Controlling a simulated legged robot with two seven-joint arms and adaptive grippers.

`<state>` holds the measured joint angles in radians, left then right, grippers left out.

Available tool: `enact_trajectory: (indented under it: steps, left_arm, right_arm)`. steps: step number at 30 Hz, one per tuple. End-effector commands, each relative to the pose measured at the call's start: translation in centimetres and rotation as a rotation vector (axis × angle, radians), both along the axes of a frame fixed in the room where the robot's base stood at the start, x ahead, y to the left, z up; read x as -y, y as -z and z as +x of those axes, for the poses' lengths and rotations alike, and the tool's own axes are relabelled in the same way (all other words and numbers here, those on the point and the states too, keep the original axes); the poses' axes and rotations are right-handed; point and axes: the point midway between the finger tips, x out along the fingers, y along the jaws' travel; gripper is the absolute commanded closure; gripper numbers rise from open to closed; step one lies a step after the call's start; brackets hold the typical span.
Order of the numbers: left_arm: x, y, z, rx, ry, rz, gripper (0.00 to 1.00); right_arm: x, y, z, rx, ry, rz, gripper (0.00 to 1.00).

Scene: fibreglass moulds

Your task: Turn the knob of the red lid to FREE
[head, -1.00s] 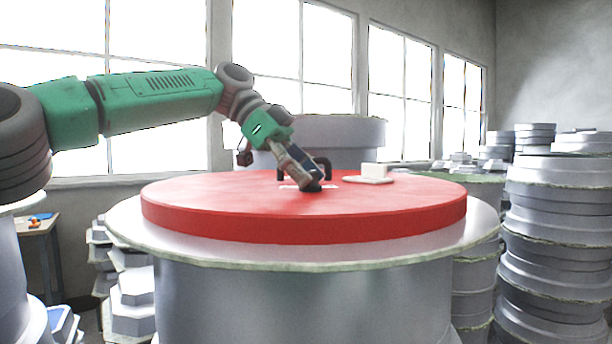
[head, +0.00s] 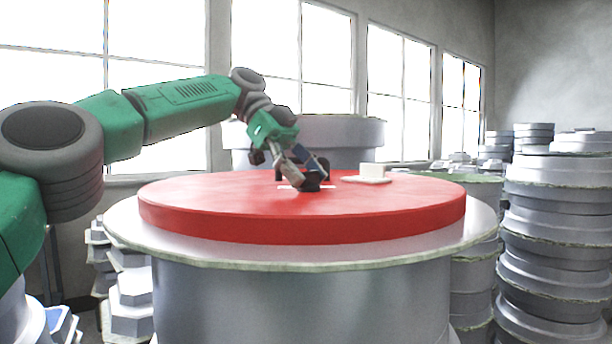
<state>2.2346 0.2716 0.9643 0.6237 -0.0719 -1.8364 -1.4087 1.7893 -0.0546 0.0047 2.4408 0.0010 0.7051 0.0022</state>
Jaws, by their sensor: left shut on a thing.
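The red lid (head: 400,208) lies flat on top of a large grey round mould (head: 300,295). A small black knob (head: 311,183) stands near the middle of the lid, on a white label strip (head: 326,187) mostly hidden behind the gripper. My left gripper (head: 306,178) reaches down from the upper left and is shut on the knob. I cannot read the label or tell which mark the knob points at. My right gripper is not in view.
A white block on a thin plate (head: 369,176) sits on the lid right of the knob. Tall stacks of grey moulds (head: 548,230) stand at the right, smaller ones (head: 130,290) at the left. Another big mould (head: 345,135) is behind.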

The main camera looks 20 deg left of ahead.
Motion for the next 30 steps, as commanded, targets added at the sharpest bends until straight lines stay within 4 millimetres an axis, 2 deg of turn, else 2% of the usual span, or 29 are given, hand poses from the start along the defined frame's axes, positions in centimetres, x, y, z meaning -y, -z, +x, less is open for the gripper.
enact_trajectory:
  steps: [1, 2, 3, 21, 30]
  left_arm:
    - [0.01, -0.12, -0.04, 0.001, 0.0, -0.001, 0.86]
    - [0.01, -0.12, -0.04, 0.001, 0.0, -0.001, 0.47]
    - [0.01, -0.12, -0.04, 0.001, 0.0, -0.001, 0.36]
    - [-0.09, -0.06, 0.0, 0.001, -0.013, 0.0, 0.36]
    - [-0.16, -0.07, -0.19, 0.001, -0.173, 0.0, 0.36]
  right_arm:
    - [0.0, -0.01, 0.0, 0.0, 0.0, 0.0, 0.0]
    - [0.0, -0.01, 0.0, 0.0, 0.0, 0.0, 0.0]
    - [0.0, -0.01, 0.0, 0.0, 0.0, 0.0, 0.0]
    - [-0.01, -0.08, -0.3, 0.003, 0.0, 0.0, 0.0]
    - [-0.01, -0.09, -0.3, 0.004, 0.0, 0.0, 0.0]
